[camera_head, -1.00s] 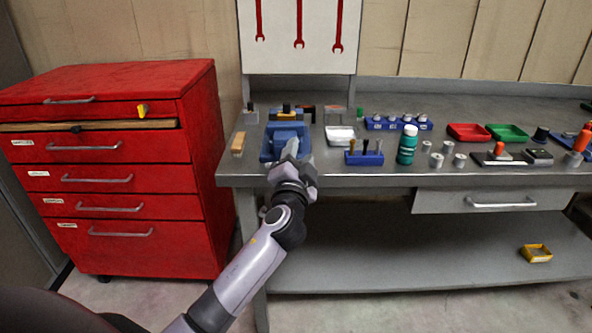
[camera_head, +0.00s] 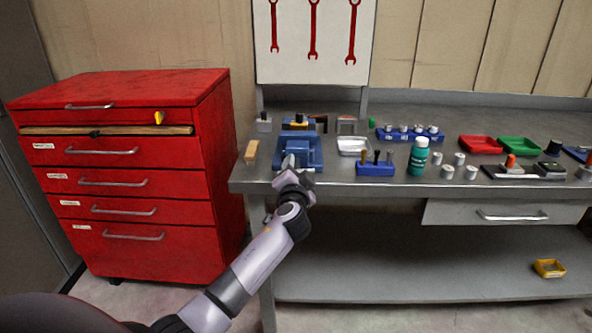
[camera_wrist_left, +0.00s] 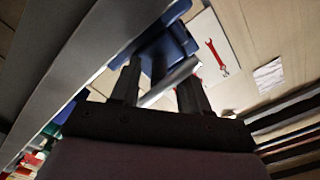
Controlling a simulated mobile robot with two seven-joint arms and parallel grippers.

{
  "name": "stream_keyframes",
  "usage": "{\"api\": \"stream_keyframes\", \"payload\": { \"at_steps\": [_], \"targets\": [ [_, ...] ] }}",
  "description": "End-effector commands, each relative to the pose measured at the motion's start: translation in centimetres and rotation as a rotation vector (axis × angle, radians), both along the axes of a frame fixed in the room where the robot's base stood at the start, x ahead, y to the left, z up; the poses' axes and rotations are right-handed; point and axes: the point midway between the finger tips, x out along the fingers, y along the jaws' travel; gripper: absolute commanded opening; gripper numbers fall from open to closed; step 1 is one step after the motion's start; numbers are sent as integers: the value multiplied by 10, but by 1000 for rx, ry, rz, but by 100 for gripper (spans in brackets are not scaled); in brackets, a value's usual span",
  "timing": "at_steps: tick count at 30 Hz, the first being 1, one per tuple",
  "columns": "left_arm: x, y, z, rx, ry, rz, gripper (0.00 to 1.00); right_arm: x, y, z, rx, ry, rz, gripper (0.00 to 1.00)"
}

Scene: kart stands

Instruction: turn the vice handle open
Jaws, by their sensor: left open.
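The blue vice (camera_head: 312,152) sits near the front left edge of the workbench. It also shows in the left wrist view (camera_wrist_left: 165,45), just beyond my fingers. My left gripper (camera_head: 289,163) is right in front of the vice and covers part of its front. In the left wrist view my left gripper (camera_wrist_left: 158,88) is open, and a silver bar (camera_wrist_left: 176,77), which looks like the vice handle, crosses the gap between the fingers at a slant. I cannot tell whether either finger touches it. My right gripper is not in view.
Left of the vice lies a wooden-handled item (camera_head: 251,151). Right of it are a white tray (camera_head: 352,146), a blue tool holder (camera_head: 375,169) and a green bottle (camera_head: 418,158). A red drawer cabinet (camera_head: 130,180) stands left of the workbench (camera_head: 330,185).

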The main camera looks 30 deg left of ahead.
Motion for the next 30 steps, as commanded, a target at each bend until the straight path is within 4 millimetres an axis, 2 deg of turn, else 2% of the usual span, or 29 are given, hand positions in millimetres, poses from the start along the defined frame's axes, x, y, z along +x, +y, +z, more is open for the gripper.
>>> {"api": "stream_keyframes", "payload": {
  "at_steps": [9, 11, 13, 14, 30],
  "targets": [
    [2, 1, 0, 0, 0, -1, 46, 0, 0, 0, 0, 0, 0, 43],
    [2, 1, 0, 0, 0, -1, 29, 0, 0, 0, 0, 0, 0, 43],
    [2, 1, 0, 0, 0, -1, 6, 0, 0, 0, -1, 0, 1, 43],
    [2, 1, 0, 0, 0, -1, 0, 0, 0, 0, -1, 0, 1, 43],
    [2, 0, 1, 0, -2, -2, 0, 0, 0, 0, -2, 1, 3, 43]
  ]
}}
